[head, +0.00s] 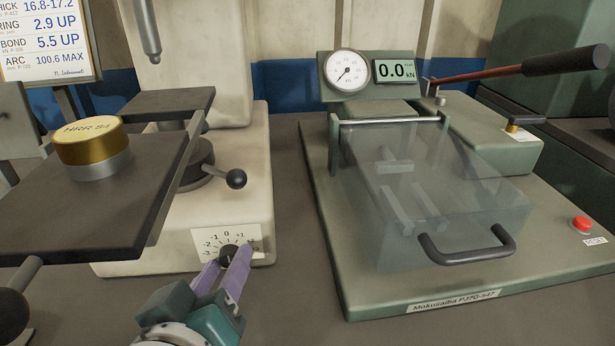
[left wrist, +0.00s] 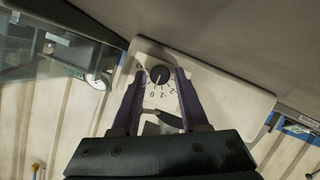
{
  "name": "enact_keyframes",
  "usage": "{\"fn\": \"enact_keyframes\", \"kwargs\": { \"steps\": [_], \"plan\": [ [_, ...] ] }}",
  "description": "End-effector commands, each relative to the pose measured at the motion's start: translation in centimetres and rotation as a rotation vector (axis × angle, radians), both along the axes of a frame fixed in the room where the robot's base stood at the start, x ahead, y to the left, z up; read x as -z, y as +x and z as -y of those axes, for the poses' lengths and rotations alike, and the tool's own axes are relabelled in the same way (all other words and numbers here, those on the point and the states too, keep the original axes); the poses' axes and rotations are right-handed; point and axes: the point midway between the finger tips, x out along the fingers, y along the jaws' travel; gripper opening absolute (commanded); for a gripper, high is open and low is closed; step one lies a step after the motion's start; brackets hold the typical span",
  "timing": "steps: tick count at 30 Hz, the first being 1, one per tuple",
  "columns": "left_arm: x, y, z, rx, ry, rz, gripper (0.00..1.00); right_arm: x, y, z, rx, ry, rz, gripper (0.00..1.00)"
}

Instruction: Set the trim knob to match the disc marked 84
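The trim knob (head: 228,252) is a small black knob on a white dial plate (head: 211,239) marked from -3 through 0 to +1 and beyond. It also shows in the left wrist view (left wrist: 159,75); its exact setting is too small to tell. My left gripper (head: 228,262) has its purple fingers on either side of the knob. In the left wrist view (left wrist: 160,72) gaps show between fingers and knob, so it looks open. A brass-topped disc (head: 92,143) whose marking reads like HRR 84 sits on a dark plate (head: 60,215) at left. My right gripper is not in view.
A lever with a black ball (head: 236,179) projects above the dial. A green press (head: 470,290) with a clear guard (head: 450,190), gauge (head: 346,71) and 0.0 kN display (head: 395,71) stands at right. A spec card (head: 45,40) is at upper left.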

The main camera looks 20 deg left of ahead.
Motion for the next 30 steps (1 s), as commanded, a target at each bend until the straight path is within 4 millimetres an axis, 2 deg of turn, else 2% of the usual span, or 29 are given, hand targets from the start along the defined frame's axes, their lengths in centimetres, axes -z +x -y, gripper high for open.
{"fn": "enact_keyframes", "kwargs": {
  "steps": [1, 11, 21, 30],
  "plan": [
    [0.00, -0.01, 0.00, 0.000, 0.000, 0.000, 0.37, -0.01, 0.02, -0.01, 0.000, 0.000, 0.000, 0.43],
    [-0.01, -0.02, 0.01, 0.000, 0.000, 0.000, 0.00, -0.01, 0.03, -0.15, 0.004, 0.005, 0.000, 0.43],
    [-0.02, -0.04, -0.03, 0.000, -0.012, 0.009, 0.00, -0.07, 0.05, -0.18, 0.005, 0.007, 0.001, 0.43],
    [0.13, -0.10, -0.18, 0.000, -0.180, 0.113, 0.00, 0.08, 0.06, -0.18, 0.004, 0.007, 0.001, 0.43]
  ]
}}
